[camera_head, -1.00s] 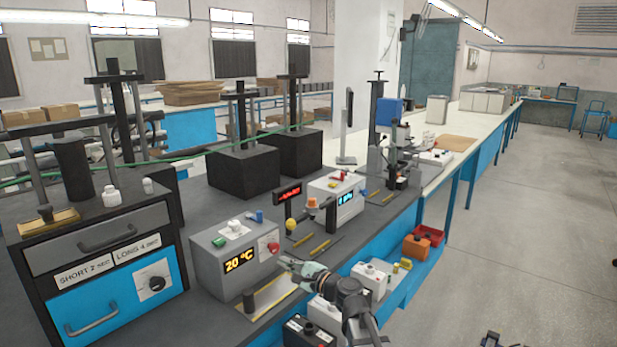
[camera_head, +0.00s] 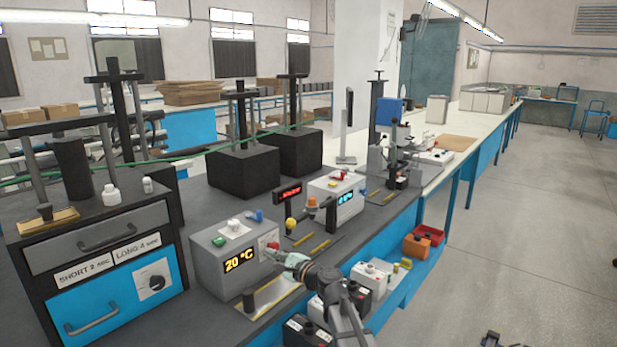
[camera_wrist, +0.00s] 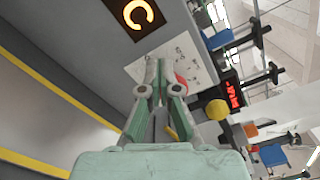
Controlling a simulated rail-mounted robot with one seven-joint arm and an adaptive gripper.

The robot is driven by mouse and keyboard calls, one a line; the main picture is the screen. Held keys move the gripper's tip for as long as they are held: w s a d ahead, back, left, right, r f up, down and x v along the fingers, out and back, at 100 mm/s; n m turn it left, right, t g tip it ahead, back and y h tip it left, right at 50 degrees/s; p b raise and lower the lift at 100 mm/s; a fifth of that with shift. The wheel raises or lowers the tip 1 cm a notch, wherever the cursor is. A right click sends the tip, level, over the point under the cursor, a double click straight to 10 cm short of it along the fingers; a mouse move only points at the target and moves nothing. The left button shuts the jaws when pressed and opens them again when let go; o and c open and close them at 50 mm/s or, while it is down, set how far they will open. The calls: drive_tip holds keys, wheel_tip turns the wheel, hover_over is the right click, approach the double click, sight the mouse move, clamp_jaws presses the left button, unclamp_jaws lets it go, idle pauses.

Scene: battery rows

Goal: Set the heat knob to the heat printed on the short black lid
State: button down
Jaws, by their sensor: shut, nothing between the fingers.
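The heater is a grey box (camera_head: 228,270) on the bench, with a lit "20 °C" display (camera_head: 241,260). A red knob (camera_head: 273,247) sits on its front panel, right of the display. My gripper (camera_head: 271,256) is shut and empty, its tips close to the panel beside the knob. In the wrist view, the closed fingers (camera_wrist: 156,66) point at the white panel plate (camera_wrist: 182,58), and the red knob (camera_wrist: 181,82) is partly hidden behind the right finger. I cannot tell whether they touch. A black-topped battery (camera_head: 305,331) stands low at the front; no heat print is readable on any lid.
A yellow-edged plate (camera_head: 266,297) with a dark post lies before the heater. A second device (camera_head: 338,203) with a yellow ball (camera_head: 291,224) stands right of it. A blue drawer cabinet (camera_head: 117,293) is left. White batteries (camera_head: 368,277) and an orange bin (camera_head: 417,246) sit low on the shelf.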

drive_tip(key=shift+w+d, duration=0.1)
drive_tip(key=shift+w, duration=0.05)
idle(0.4)
drive_tip(key=shift+w+d+r+b, duration=0.15)
drive_tip(key=shift+r+b, duration=0.35)
drive_tip(key=shift+r, duration=0.05)
drive_tip(key=shift+w+d+r, duration=0.1)
drive_tip(key=shift+w+r, duration=0.05)
drive_tip(key=shift+r, duration=0.1)
drive_tip(key=shift+w+d+r+b, duration=0.2)
drive_tip(key=shift+r+b, duration=0.15)
drive_tip(key=shift+b, duration=0.1)
idle(0.4)
drive_tip(key=shift+s+a+r, duration=0.1)
drive_tip(key=shift+s+r, duration=0.05)
drive_tip(key=shift+r, duration=0.15)
drive_tip(key=shift+s, duration=0.1)
drive_tip(key=v, duration=0.5)
drive_tip(key=shift+s+d, duration=0.25)
drive_tip(key=shift+d, duration=0.05)
